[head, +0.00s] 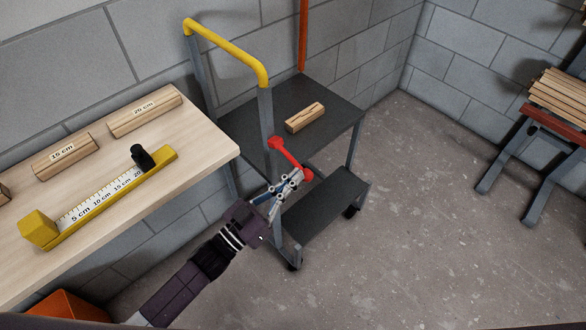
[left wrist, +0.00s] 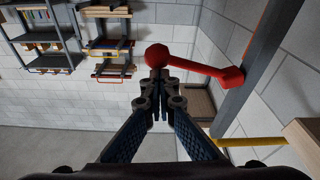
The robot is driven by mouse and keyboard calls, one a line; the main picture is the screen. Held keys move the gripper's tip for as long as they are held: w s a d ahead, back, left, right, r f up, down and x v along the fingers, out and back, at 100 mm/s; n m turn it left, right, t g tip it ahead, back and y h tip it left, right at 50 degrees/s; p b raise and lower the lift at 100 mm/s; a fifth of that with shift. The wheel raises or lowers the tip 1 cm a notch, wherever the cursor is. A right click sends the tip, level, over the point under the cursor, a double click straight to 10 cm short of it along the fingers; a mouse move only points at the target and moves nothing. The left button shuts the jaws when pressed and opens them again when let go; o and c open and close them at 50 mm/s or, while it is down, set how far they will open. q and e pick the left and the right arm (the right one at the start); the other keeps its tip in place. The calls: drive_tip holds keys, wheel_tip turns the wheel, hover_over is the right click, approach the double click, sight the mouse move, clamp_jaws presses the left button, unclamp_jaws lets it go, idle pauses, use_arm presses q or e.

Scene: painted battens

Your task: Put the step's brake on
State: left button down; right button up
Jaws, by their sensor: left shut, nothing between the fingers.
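The step (head: 330,205) is a dark grey two-tread stand on castors with a yellow handrail (head: 228,48). Its red brake lever (head: 290,158) sits on the near grey post and slants down to the right, ending in a round knob. In the left wrist view the lever (left wrist: 195,66) runs from the post at right to the knob at left. My left gripper (head: 297,176) is shut and empty, its tips right at the knob. In the left wrist view its closed tips (left wrist: 158,77) lie just below the knob; I cannot tell whether they touch. My right gripper is not in view.
A wooden block (head: 305,117) lies on the step's upper tread. The workbench (head: 200,150) at left holds a yellow measuring jig (head: 100,200) and cut battens. A rack of battens (head: 560,100) stands at far right. The floor right of the step is clear.

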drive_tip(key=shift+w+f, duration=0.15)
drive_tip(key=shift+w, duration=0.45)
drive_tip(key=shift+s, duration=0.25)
